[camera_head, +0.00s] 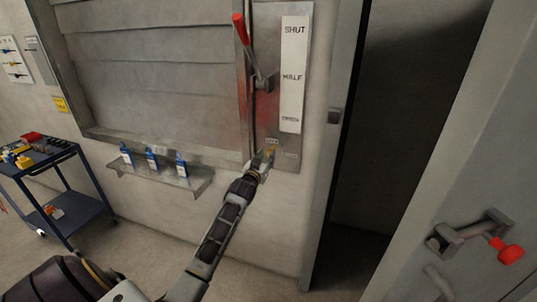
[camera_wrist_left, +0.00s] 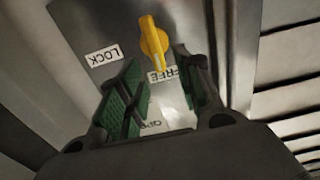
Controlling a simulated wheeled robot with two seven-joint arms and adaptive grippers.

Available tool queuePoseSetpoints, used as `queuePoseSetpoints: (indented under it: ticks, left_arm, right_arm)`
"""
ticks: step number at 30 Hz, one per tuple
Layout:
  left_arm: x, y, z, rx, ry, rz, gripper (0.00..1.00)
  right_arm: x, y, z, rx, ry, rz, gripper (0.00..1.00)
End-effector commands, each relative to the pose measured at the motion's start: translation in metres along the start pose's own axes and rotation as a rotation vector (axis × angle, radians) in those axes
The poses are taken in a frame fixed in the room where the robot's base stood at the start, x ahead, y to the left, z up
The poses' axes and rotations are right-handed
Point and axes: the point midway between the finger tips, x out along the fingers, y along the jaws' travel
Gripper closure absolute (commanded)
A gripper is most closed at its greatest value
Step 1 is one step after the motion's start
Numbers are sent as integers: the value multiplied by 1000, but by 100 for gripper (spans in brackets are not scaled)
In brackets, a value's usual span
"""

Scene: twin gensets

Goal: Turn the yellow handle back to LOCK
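The yellow handle (camera_wrist_left: 153,40) is on a metal plate (camera_wrist_left: 75,20) in the left wrist view. Its narrow end points at the FREE label (camera_wrist_left: 164,73); the LOCK label (camera_wrist_left: 103,56) is off to its left. My left gripper (camera_wrist_left: 159,62) is open, with its green-padded fingers on either side of the handle's narrow end. I cannot tell whether they touch it. In the head view, the gripper (camera_head: 265,156) reaches up to the plate's lower part and partly hides the small yellow handle (camera_head: 271,150). My right gripper is not in view.
A red-gripped lever (camera_head: 239,28) tilts up-left above, beside a SHUT/HALF scale (camera_head: 292,75). A shelf (camera_head: 195,184) with blue tags is to the left. A blue cart (camera_head: 72,150) stands farther left.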

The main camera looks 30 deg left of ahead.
Motion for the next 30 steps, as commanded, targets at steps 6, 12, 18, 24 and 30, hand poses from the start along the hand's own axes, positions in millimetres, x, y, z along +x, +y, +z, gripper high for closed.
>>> queuePoseSetpoints:
  ticks: [6, 12, 18, 24, 30]
  left_arm:
    - [19, 0, -1, 0, 2, 1, 65]
    - [31, 0, 0, 0, 0, 0, 65]
    - [36, 0, 0, 0, 0, 0, 65]
    - [37, 0, 0, 0, 0, 0, 65]
    - [37, 0, 0, 0, 0, 0, 78]
  right_arm:
    - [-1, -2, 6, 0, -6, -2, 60]
    - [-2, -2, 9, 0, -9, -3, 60]
    - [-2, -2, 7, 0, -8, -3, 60]
    - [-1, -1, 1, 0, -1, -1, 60]
    - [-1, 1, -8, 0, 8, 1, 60]
